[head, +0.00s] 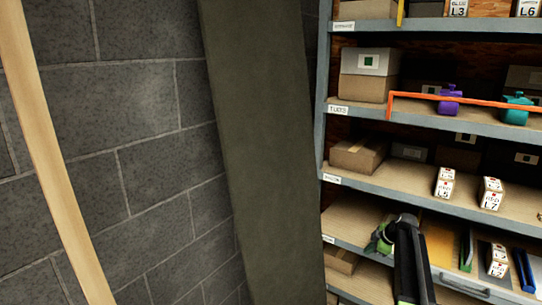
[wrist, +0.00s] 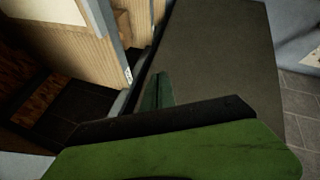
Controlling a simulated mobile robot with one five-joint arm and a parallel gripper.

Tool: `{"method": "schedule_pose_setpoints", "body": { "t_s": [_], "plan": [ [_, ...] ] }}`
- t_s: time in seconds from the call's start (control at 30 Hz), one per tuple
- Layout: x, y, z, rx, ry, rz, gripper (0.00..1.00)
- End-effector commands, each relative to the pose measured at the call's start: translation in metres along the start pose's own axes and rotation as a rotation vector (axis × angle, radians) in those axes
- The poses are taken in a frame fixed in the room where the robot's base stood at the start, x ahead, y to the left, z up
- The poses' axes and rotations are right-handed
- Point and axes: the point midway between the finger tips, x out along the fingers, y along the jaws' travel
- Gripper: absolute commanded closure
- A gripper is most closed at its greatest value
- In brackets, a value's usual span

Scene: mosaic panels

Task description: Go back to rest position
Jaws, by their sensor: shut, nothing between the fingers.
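My gripper (head: 379,241) has green fingers and shows in the head view at the end of my dark arm, in front of the lower shelves at the right. It is shut and no object shows in it. In the wrist view the green fingers of my gripper (wrist: 157,93) show in front of a dark upright panel, with a large green part across the bottom. The shelf unit (head: 322,120) fills the right of the head view. Part of a lower shelf is hidden behind my arm.
Cardboard boxes (head: 367,75), a purple item (head: 450,98), a teal item (head: 517,108) and small labelled boxes (head: 445,183) stand on the shelves. An orange frame (head: 455,98) edges one shelf. A dark panel (head: 262,140) and a grey block wall (head: 140,95) are at left.

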Motion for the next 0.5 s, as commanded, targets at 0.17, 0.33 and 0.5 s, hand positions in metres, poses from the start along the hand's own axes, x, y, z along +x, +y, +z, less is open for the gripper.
{"method": "schedule_pose_setpoints", "body": {
  "t_s": [0.17, 0.33, 0.5],
  "plan": [
    [0.005, -0.102, -0.135, 0.003, -0.024, -0.135, 1.00],
    [-0.017, -0.228, -0.214, 0.177, -0.150, -0.253, 1.00],
    [-0.063, -0.332, -0.196, 0.639, -0.417, -0.237, 1.00]
  ]
}}
